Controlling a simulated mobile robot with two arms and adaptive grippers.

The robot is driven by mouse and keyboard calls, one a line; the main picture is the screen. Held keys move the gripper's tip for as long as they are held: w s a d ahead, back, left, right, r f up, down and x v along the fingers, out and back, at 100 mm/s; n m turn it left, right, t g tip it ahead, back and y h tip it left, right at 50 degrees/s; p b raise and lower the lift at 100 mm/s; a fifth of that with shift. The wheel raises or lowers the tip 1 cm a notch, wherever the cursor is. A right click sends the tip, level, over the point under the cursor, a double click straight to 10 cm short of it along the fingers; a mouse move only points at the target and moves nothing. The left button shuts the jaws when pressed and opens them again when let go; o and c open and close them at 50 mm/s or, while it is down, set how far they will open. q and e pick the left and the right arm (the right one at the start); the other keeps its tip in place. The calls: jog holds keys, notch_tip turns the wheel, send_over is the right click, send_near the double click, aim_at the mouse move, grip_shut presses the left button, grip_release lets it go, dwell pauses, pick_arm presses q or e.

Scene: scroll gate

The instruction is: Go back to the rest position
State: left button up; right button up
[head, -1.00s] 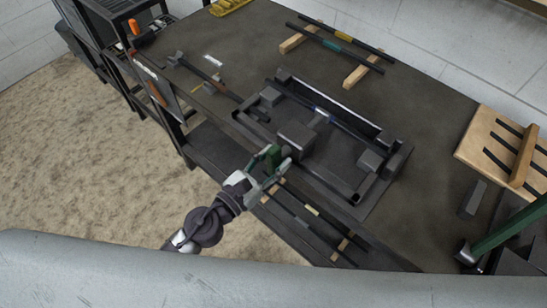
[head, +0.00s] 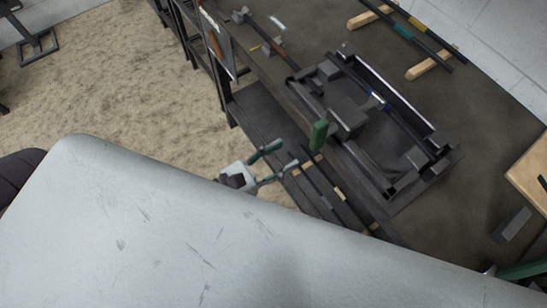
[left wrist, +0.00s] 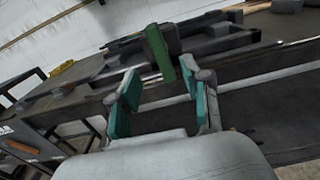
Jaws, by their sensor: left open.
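My left gripper (head: 272,164) is open and empty in the head view, off the front edge of the workbench. It sits below and left of a green handle (head: 319,134) on the dark gate fixture (head: 395,195), apart from it. In the left wrist view the open fingers (left wrist: 160,100) show teal pads, with the green handle (left wrist: 158,52) beyond them. Part of my left arm is hidden by my pale body in the head view.
The fixture rests on a dark workbench (head: 480,105). Rods lie on wooden blocks (head: 432,63) at the back, and more rods lie on the lower shelf (head: 262,118). A wooden rack (head: 530,170) stands at the right. Sandy floor (head: 130,90) at the left is open.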

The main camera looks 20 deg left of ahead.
pick_arm(q)
jog(key=shift+v, duration=0.85)
jog(key=s+a+f+n+g+y, duration=0.2)
jog(key=a+f+n+y, duration=0.1)
jog(key=f+n, duration=0.75)
jog(key=s+a+f+n+g+y, duration=0.25)
jog(key=f+n, duration=0.45)
jog(key=f, duration=0.6)
jog(key=s+a+f+n+g+y, duration=0.1)
jog(key=a+f+n+y, duration=0.25)
jog(key=f+n, duration=0.7)
jog(key=s+a+f+n+g, duration=0.2)
jog(key=s+f+n+g, duration=0.2)
jog(key=s+f+n, duration=0.2)
jog(key=s+a+f+n+g+y, duration=0.1)
jog(key=s+a+f+n+g, duration=0.1)
jog(key=s+f+n+g, duration=0.2)
jog(key=s+f+n, duration=0.3)
jog(key=s+f, duration=0.3)
jog(key=s, duration=0.3)
jog(key=shift+s+y, duration=0.2)
jog(key=shift+y, duration=0.1)
